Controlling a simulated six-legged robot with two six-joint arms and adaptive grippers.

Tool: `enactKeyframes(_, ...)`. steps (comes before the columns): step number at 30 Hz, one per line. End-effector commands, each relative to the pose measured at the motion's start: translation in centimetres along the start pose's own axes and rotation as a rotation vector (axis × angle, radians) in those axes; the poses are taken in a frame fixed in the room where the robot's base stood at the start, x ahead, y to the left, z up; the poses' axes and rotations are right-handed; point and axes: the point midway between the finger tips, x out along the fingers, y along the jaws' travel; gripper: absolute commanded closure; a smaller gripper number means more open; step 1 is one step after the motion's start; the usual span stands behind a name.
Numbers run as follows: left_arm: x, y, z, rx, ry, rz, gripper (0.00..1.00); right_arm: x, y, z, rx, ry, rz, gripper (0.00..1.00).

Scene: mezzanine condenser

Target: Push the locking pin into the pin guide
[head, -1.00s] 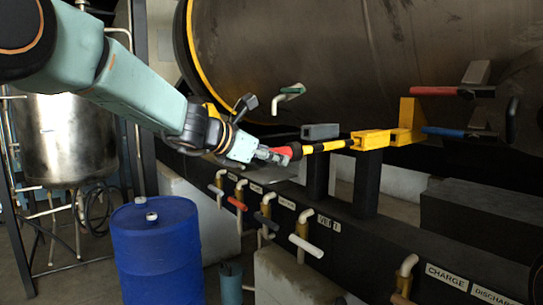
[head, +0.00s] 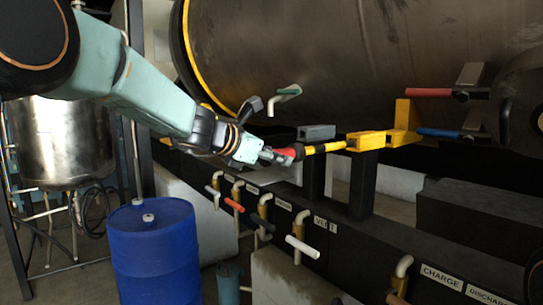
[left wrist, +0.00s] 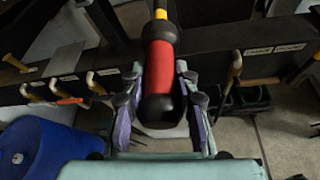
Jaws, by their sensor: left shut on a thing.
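The locking pin has a red grip (head: 288,154) with black ends and a yellow-and-black shaft (head: 325,147). My left gripper (head: 272,156) is shut on the red grip. In the left wrist view my left gripper's fingers (left wrist: 160,105) lie on both sides of the red grip (left wrist: 159,65), and the shaft points away from me. The shaft's far end meets the yellow pin guide (head: 365,141) and appears to be inside it; its tip is hidden. A second yellow block (head: 402,137) with an upright plate sits just beyond the guide. My right gripper is not in view.
A large dark tank (head: 320,60) fills the back. Red (head: 428,92) and blue (head: 440,132) levers stand right of the guide. Several valve handles line the black beam (head: 340,235) below. A blue drum (head: 155,250) stands at lower left.

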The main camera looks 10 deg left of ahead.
Motion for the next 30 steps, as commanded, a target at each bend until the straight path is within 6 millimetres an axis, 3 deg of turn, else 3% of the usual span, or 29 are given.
enactKeyframes(30, 4.5, 0.1, 2.3, 0.0, -0.005, 0.001, 1.0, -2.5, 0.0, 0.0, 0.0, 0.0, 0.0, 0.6)
